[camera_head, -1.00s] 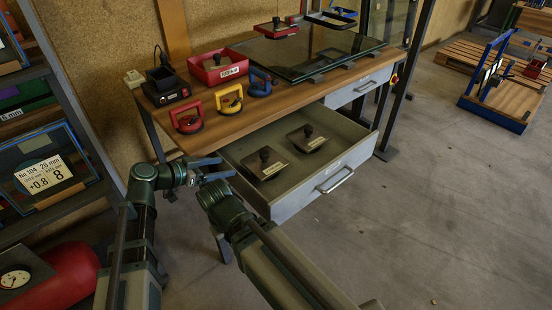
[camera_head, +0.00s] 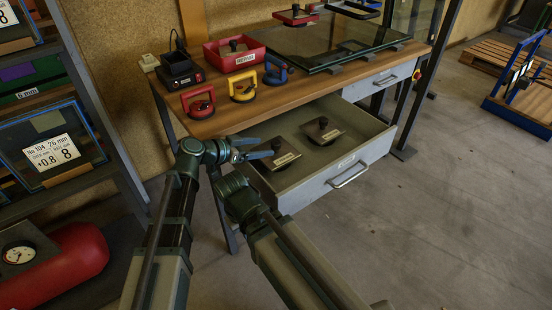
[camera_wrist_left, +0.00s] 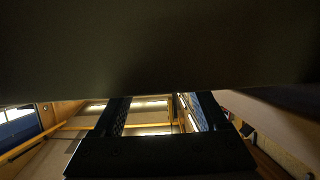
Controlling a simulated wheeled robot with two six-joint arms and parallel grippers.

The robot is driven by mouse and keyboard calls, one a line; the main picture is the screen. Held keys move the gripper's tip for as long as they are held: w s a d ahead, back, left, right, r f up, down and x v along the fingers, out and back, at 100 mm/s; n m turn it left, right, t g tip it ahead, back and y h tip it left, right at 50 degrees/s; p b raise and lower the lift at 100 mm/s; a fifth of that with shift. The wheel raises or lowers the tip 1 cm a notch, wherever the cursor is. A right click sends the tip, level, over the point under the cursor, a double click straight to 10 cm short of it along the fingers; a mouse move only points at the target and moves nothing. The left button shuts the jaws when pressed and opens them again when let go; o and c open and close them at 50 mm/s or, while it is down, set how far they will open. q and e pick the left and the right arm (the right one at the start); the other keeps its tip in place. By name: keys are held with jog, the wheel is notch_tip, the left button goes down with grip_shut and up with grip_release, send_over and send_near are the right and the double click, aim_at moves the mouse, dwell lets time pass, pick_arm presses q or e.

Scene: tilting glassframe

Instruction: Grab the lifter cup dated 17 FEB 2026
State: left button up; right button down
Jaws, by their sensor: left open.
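Two lifter cups with black knobs on brownish plates lie in the open drawer (camera_head: 362,160): a near one (camera_head: 286,160) and a far one (camera_head: 332,135). Each has a small pale label, too small to read. Red (camera_head: 199,104), yellow (camera_head: 243,88) and blue (camera_head: 276,70) handled cups stand along the table's front edge. My left gripper (camera_head: 265,147) is open and empty, its fingertips at the drawer's left side, close to the near cup's knob. Its parted fingers also show in the left wrist view (camera_wrist_left: 163,108). My right gripper does not show.
A red bin (camera_head: 235,62) holding a dark-knobbed item and a black device (camera_head: 182,72) stand on the table (camera_head: 220,122). A glass pane (camera_head: 330,45) lies behind. A rack (camera_head: 95,120) and a red tank (camera_head: 78,260) are at left.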

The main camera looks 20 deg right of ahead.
aim_at(272, 145)
pick_arm(q)
jog(key=shift+w+b+x, duration=0.1)
jog(key=shift+b+x, duration=0.45)
jog(key=shift+x, duration=0.9)
jog(key=shift+w+b+x, duration=0.15)
jog(key=shift+b+x, duration=0.4)
jog(key=shift+x, duration=0.9)
jog(key=shift+a, duration=0.1)
grip_shut()
